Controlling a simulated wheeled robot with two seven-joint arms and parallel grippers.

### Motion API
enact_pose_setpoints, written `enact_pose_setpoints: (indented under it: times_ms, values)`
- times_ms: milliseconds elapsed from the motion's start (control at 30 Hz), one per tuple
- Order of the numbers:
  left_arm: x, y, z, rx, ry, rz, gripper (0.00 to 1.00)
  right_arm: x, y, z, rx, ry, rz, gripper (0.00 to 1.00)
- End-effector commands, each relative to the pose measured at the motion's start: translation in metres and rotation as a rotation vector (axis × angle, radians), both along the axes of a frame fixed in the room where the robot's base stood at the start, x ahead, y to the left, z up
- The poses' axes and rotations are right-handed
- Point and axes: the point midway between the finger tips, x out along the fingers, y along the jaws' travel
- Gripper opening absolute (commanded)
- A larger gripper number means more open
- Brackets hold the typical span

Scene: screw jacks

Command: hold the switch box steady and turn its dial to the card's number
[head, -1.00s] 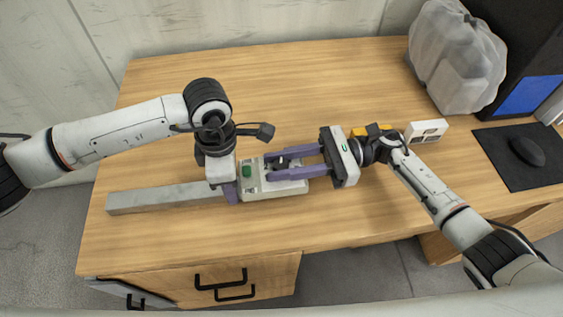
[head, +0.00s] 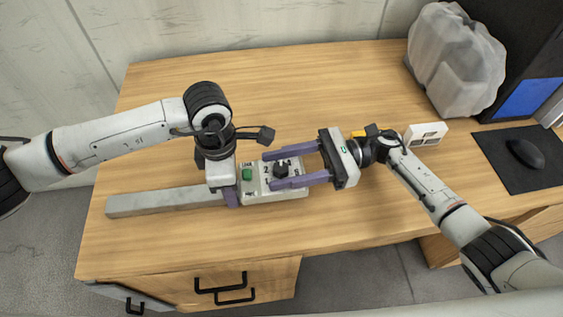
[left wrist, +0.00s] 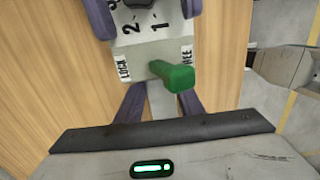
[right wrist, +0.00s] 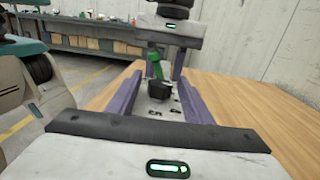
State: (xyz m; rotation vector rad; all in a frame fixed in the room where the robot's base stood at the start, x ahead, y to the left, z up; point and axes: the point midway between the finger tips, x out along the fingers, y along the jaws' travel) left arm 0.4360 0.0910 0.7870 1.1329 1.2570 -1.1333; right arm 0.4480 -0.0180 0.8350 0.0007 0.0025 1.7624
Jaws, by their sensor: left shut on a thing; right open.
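The switch box (head: 256,193) is a pale box lying on the desk. It has a black dial (head: 281,171), printed numbers and a green lever (head: 246,174). In the left wrist view the lever (left wrist: 172,75) stands between the LOCK and FREE labels. My left gripper (head: 232,192) is shut on the box's left end. My right gripper (head: 272,170) is open, its purple fingers on either side of the dial and apart from it. The dial also shows between them in the right wrist view (right wrist: 160,91). I cannot read the dial's pointer, and no card number is readable.
A grey bar (head: 165,200) lies left of the box. A white block with dark panels (head: 427,133) stands beyond my right wrist. A mouse (head: 525,153) on a black mat, a translucent bag (head: 455,60) and a dark case are at right. The desk's back is clear.

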Motion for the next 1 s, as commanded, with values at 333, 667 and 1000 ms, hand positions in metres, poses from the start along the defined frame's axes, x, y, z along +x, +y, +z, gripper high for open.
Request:
enact_pose_setpoints:
  times_ms: [333,667,1000]
  values:
    - [0.001,-0.001,0.002,-0.004,-0.003,0.001,0.0,0.0,-0.001,0.048,-0.001,-0.007,0.001,0.46]
    - [0.001,-0.001,0.001,-0.004,-0.002,0.002,0.0,0.0,0.0,0.095,-0.001,0.0,0.0,0.46]
    - [0.001,-0.001,0.001,-0.004,-0.002,0.002,0.0,0.0,0.0,0.099,-0.001,0.001,0.0,0.46]
